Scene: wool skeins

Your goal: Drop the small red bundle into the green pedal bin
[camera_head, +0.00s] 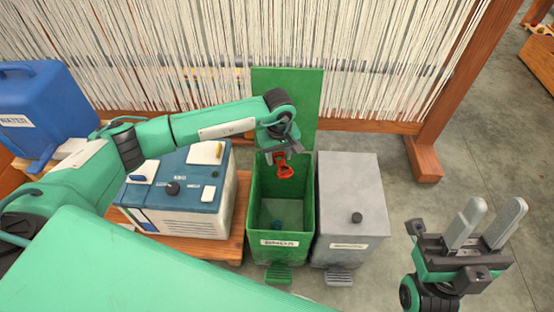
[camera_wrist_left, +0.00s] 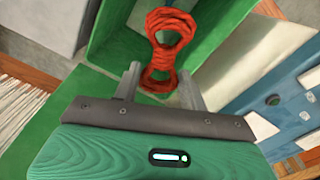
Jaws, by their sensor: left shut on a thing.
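The small red bundle (camera_head: 285,170) is a twisted red skein. My left gripper (camera_head: 279,156) is shut on it and holds it above the open mouth of the green pedal bin (camera_head: 296,225). In the left wrist view, the red bundle (camera_wrist_left: 168,50) sits between the fingers of my left gripper (camera_wrist_left: 160,80), with green bin walls (camera_wrist_left: 215,25) around it. The bin's lid (camera_head: 300,100) stands upright at the back. Something small and blue lies at the bottom of the bin. My right gripper (camera_head: 484,225) is open and empty at the lower right.
A grey bin (camera_head: 350,195) with a closed lid stands right of the green bin. A blue-topped machine (camera_head: 185,190) stands left of it on a wooden platform. A blue water container (camera_head: 40,105) is at far left. A loom with white threads (camera_head: 200,45) stands behind.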

